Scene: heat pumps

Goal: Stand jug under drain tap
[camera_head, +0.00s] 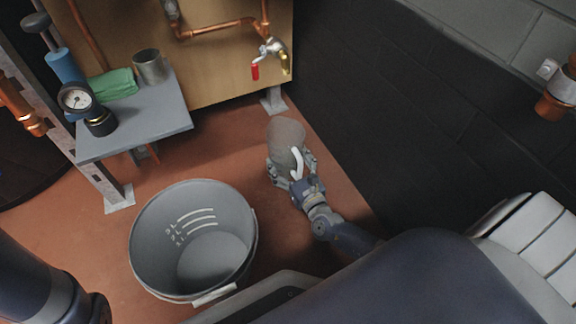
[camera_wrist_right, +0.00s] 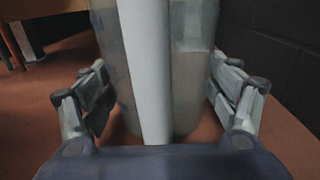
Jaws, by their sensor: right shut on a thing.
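The jug (camera_head: 285,137) is a translucent grey vessel with a white handle, seen in the head view right of the bucket. My right gripper (camera_head: 291,170) is shut on the jug, with its fingers on both sides. In the right wrist view the jug (camera_wrist_right: 190,70) fills the middle, its white handle running down between the fingers of the right gripper (camera_wrist_right: 158,105). The drain tap (camera_head: 270,55), with a red lever and brass spout, is on the tan panel, above and beyond the jug in the picture. My left gripper is not in view.
A grey bucket (camera_head: 150,232) with litre marks stands on the red floor. A grey shelf (camera_head: 150,125) at left bears a gauge (camera_head: 76,98), a metal cup (camera_head: 151,66) and a green cloth (camera_head: 113,84). A dark block wall (camera_head: 370,110) bounds the right. Floor near the panel foot is clear.

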